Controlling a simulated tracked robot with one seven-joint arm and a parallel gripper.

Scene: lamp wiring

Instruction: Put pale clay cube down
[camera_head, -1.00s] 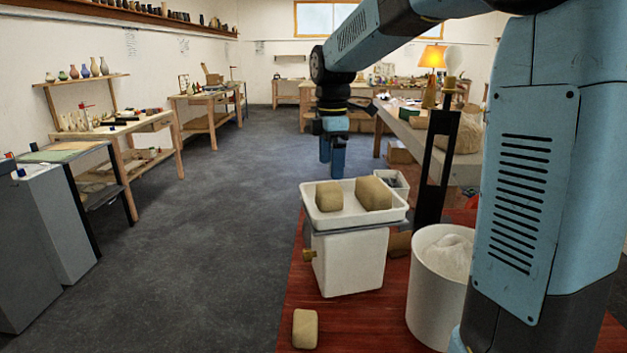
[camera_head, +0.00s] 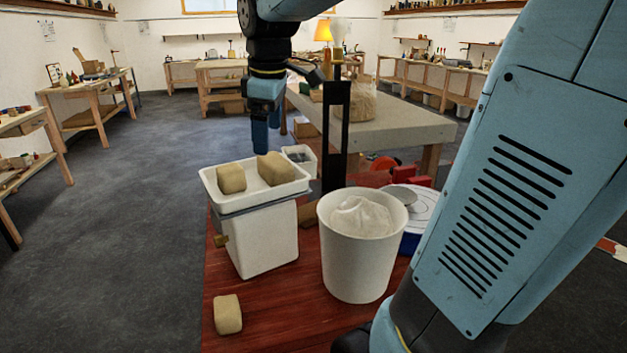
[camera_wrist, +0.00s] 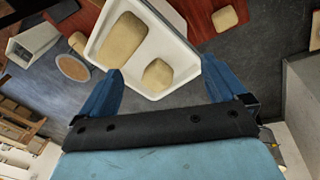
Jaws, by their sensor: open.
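Two pale clay blocks sit in a white tray (camera_head: 206,181) on top of a white stand: a smaller one (camera_head: 231,178) on the left and a larger one (camera_head: 276,169) on the right. A third pale clay block (camera_head: 228,314) lies on the red tabletop in front. My gripper (camera_head: 266,140) is open and empty, fingers pointing down, by the tray's far side. In the wrist view the smaller block (camera_wrist: 157,74) shows between the blue fingers, apart from them; the larger block (camera_wrist: 122,40) is beyond. Which block the task means, I cannot tell.
A white bucket (camera_head: 350,270) of pale material stands right of the stand. A dark upright post (camera_head: 336,135) rises behind it. A small white bin (camera_head: 301,160) is behind the tray.

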